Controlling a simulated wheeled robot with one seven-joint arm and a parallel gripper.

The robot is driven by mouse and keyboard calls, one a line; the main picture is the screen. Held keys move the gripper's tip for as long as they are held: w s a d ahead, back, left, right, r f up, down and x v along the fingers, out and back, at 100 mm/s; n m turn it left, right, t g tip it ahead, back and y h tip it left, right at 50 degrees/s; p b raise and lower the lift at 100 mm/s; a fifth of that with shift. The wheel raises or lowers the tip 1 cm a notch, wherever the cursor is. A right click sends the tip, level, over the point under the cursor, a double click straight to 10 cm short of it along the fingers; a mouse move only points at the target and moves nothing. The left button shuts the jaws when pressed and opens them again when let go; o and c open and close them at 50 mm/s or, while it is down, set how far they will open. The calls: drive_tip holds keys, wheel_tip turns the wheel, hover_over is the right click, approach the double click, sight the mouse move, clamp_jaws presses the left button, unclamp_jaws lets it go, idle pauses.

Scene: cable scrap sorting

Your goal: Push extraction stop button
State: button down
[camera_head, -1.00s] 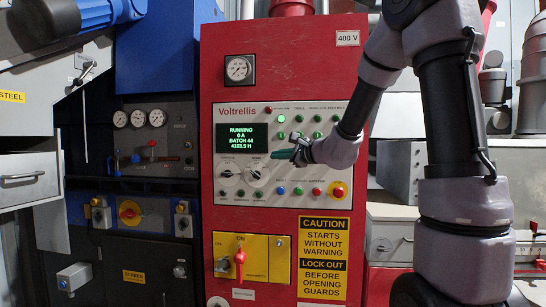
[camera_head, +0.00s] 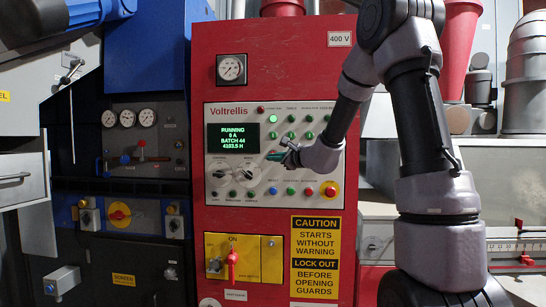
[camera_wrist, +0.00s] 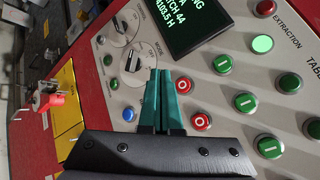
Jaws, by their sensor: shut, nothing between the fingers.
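The extraction stop button, a red round button marked O (camera_wrist: 184,84), shows in the wrist view, in line with the lit green lamp (camera_wrist: 262,44) by the EXTRACTION label and a green I button (camera_wrist: 222,63). My gripper (camera_wrist: 166,73) has its two teal fingers shut together, empty. Their tips lie at the left edge of this button in the picture and cover part of it; whether they touch it I cannot tell. In the head view my gripper (camera_head: 274,157) is at the panel, right of the screen, and hides the stop button there.
A second red O button (camera_wrist: 201,121) and a blue button (camera_wrist: 129,114) are close to the fingers. The screen (camera_head: 233,137) reads RUNNING. Rotary knobs (camera_head: 248,178) sit below it.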

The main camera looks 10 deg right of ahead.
drive_tip(key=shift+w+d, duration=0.25)
drive_tip(key=shift+w, duration=0.6)
drive_tip(key=shift+w+d, duration=0.3)
drive_tip(key=shift+w, duration=0.55)
drive_tip(key=shift+w+d, duration=0.25)
drive_tip(key=shift+w, duration=0.6)
drive_tip(key=shift+w, duration=0.15)
drive_tip(key=shift+w+d, duration=0.1)
drive_tip(key=shift+w, duration=0.15)
drive_tip(key=shift+w+d, duration=0.2)
drive_tip(key=shift+w, duration=0.2)
idle(0.6)
drive_tip(key=shift+s, duration=0.1)
drive_tip(key=shift+s+a, duration=0.3)
drive_tip(key=shift+s, duration=0.4)
drive_tip(key=shift+s, duration=0.1)
drive_tip(key=shift+s+a, duration=0.25)
drive_tip(key=shift+s, duration=0.5)
drive_tip(key=shift+s+a, duration=0.3)
drive_tip(key=shift+s, duration=0.5)
drive_tip(key=shift+s+a, duration=0.25)
drive_tip(key=shift+s, duration=0.5)
